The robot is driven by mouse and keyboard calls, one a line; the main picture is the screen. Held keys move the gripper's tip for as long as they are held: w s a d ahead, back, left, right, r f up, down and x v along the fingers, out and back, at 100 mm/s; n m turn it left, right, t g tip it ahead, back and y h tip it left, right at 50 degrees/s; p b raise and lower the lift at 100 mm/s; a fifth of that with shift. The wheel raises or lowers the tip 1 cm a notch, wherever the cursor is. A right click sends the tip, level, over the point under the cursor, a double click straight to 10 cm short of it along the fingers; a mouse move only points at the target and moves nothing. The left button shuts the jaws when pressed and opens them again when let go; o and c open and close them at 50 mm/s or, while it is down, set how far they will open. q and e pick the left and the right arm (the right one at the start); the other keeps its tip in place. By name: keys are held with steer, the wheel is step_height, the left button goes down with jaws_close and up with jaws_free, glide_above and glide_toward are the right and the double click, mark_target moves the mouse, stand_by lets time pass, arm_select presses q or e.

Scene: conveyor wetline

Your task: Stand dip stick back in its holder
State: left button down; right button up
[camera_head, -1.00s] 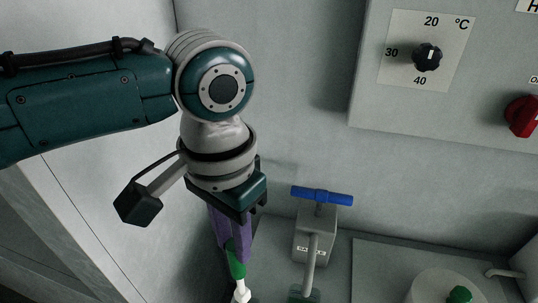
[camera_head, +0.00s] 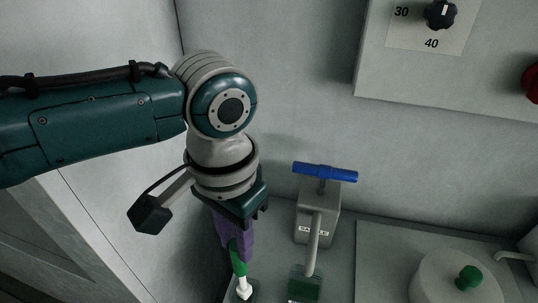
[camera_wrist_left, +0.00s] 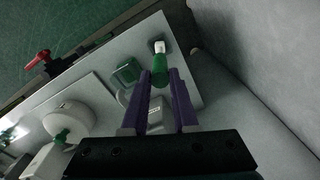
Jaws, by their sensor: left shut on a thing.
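My left gripper (camera_head: 236,232) points down with purple fingers shut on the dip stick. The dip stick has a green part (camera_head: 238,262) and a white lower end (camera_head: 243,289). In the left wrist view, the green part (camera_wrist_left: 160,72) sits between the fingertips of my left gripper (camera_wrist_left: 162,76). A small dark holder (camera_head: 253,291) is at the stick's white end, near the bottom edge of the head view. I cannot tell whether the end is inside it or just above. My right gripper is out of view.
Right of the stick, a grey valve block (camera_head: 311,224) with a blue handle (camera_head: 325,172) has a spout over a green cup (camera_head: 304,289). A white drum (camera_head: 440,285) with a green knob (camera_head: 469,279) stands farther right. A wall is close on the left.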

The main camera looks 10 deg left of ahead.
arm_select(q)
steer(key=shift+f+b, duration=0.3)
steer(key=shift+f, duration=0.25)
steer(key=c, duration=0.6)
jaws_free()
step_height(320, 180, up, 10)
steer(key=p, duration=0.3)
